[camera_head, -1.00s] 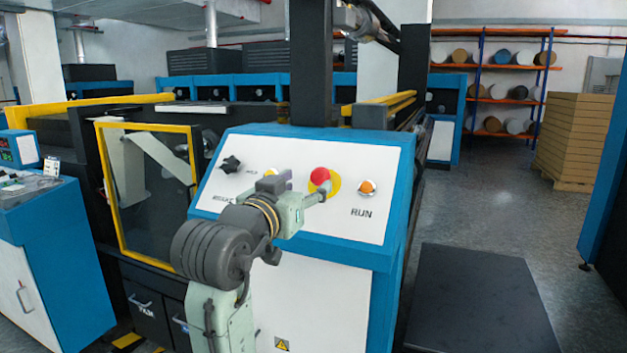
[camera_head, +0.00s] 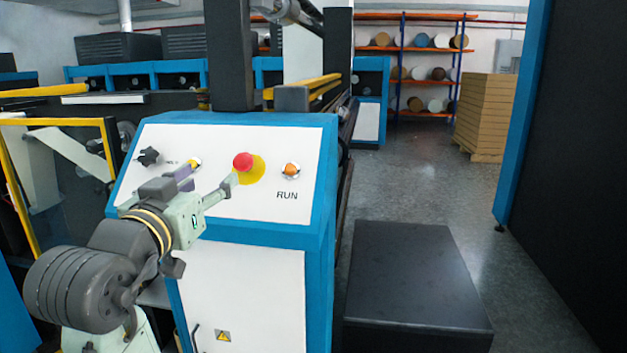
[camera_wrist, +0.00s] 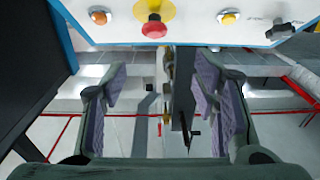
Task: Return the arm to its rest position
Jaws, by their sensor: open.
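My arm reaches up from the lower left of the head view, in front of a sloped white and blue control panel (camera_head: 245,220). My gripper (camera_head: 208,182) is open in front of the panel face, with one purple-padded finger near the yellow knob and the other near the red button. In the wrist view my gripper (camera_wrist: 162,95) has its two fingers spread with nothing between them. The red button (camera_wrist: 154,27) and the orange RUN button (camera_wrist: 98,16) are at the top there, beyond the fingertips. I cannot tell whether a finger touches the panel.
A black floor platform (camera_head: 415,275) lies right of the panel. A dark machine side with a blue edge (camera_head: 525,120) stands at the right. Stacked brown boards (camera_head: 487,112) and an orange-shelved roll rack (camera_head: 415,75) are behind. Grey floor between them is clear.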

